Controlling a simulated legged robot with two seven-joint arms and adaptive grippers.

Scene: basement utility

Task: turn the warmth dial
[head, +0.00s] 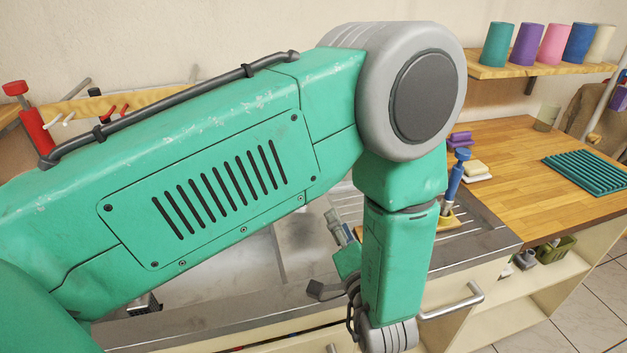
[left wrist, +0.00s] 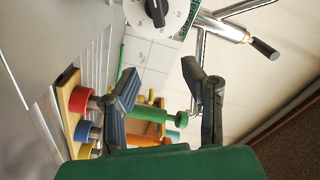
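The dial (left wrist: 157,12) is a black knob with a pale pointer line on a white round face with small marks. It shows at the top edge of the left wrist view, partly cut off. My left gripper (left wrist: 160,70) is open, its two dark fingers spread with nothing held between them. The knob lies beyond the fingertips in that view, apart from them. In the head view my left arm fills the middle; its gripper is largely hidden behind the forearm. I cannot make out the dial there. My right gripper is in neither view.
A chrome fitting with a black-tipped handle (left wrist: 264,48) is right of the dial. Coloured pegs on a wooden strip (left wrist: 70,98) are at left, with a green cylinder (left wrist: 150,112) behind the fingers. A wooden counter (head: 535,160) holds a green ribbed mat (head: 588,173); cups stand on a shelf (head: 540,70).

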